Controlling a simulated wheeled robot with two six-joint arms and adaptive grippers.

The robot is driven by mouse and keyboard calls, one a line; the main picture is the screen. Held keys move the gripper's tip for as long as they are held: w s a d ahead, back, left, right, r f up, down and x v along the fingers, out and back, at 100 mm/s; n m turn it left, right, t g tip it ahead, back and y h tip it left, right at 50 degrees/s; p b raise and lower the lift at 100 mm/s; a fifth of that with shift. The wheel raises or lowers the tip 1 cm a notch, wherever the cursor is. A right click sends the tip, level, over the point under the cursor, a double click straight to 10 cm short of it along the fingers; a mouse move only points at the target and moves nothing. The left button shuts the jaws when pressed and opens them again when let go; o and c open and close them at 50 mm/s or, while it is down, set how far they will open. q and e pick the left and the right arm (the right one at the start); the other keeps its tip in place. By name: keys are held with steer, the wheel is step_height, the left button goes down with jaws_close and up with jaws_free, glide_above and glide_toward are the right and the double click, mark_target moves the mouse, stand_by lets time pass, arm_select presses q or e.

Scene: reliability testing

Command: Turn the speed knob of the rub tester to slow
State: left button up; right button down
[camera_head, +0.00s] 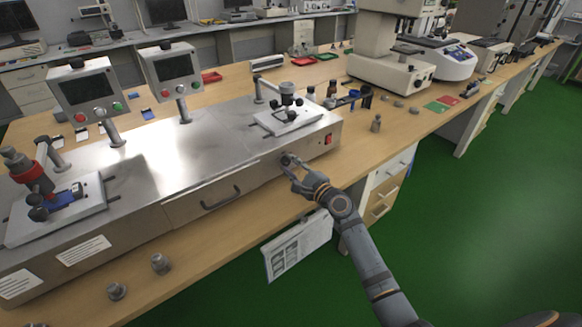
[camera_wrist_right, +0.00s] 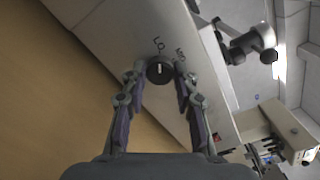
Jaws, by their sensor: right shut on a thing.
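The rub tester (camera_head: 215,150) is a long metal machine on the wooden bench. Its speed knob (camera_wrist_right: 159,70) is small, round and black with a white pointer line, set on the front panel. In the right wrist view the line runs nearly upright, and two small dark labels sit above and to the upper right of the knob. My right gripper (camera_wrist_right: 160,72) has its fingertips on both sides of the knob, shut on it. In the head view the right gripper (camera_head: 289,163) is at the tester's front face and largely hides the knob. My left gripper is not in view.
A red switch (camera_head: 328,140) is on the front panel, right of the gripper. A drawer with a dark handle (camera_head: 220,199) is to its left. A printed sheet (camera_head: 297,245) hangs below the bench edge. Small metal weights (camera_head: 160,263) stand on the bench front.

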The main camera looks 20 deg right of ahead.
steer(key=shift+f, duration=0.1)
steer(key=c, duration=1)
jaws_free()
steer(key=v, duration=1.2)
